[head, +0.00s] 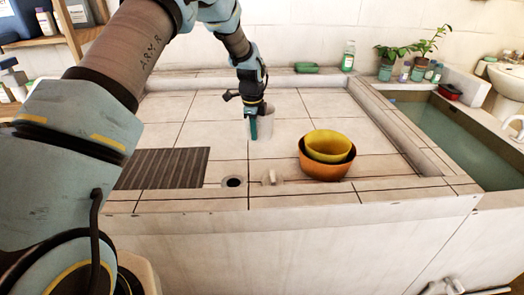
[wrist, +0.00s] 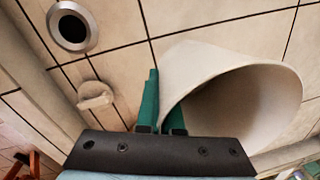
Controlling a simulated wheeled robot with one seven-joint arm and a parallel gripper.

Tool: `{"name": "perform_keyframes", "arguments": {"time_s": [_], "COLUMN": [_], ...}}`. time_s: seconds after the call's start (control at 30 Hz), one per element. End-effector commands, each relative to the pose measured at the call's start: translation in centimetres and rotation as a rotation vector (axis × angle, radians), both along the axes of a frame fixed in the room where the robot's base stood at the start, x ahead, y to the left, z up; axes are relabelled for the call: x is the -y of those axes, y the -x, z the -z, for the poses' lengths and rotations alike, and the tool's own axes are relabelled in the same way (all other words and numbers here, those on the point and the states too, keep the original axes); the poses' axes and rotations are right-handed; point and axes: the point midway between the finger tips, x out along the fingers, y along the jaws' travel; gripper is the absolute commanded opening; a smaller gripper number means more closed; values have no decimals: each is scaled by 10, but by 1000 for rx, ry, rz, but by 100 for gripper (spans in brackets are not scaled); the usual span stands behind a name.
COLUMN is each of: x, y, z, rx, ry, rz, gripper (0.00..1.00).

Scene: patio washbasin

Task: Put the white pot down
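The white pot (head: 265,128) is at the middle of the tiled counter (head: 215,106), left of the bowls. In the wrist view the pot (wrist: 205,72) is large, with its wide mouth toward the lower right. My gripper (head: 253,124) points down at the pot's left side. In the wrist view its green fingers (wrist: 160,112) are closed on the pot's wall near the rim, one on each side. I cannot tell whether the pot's base touches the tiles. Part of the pot is hidden behind the fingers in the head view.
A yellow bowl (head: 328,146) sits in an orange bowl (head: 326,167) right of the pot. A dark slatted grate (head: 163,168), a round drain hole (head: 233,182) and a small pale fixture (head: 272,177) are in front. A water-filled basin (head: 450,135) lies right.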

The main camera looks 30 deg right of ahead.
Motion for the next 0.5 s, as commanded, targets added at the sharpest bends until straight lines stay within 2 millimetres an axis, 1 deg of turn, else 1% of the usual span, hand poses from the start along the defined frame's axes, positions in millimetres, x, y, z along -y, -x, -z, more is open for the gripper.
{"name": "perform_keyframes", "arguments": {"time_s": [0.1,0.27,0.4,0.5], "x": [0,0,0,0], "y": [0,0,1,0], "z": [16,31,52,63], "rx": [-1,-1,-2,-1], "ry": [-1,-1,-2,-1], "rz": [0,1,2,0], "gripper": [0,0,0,0]}}
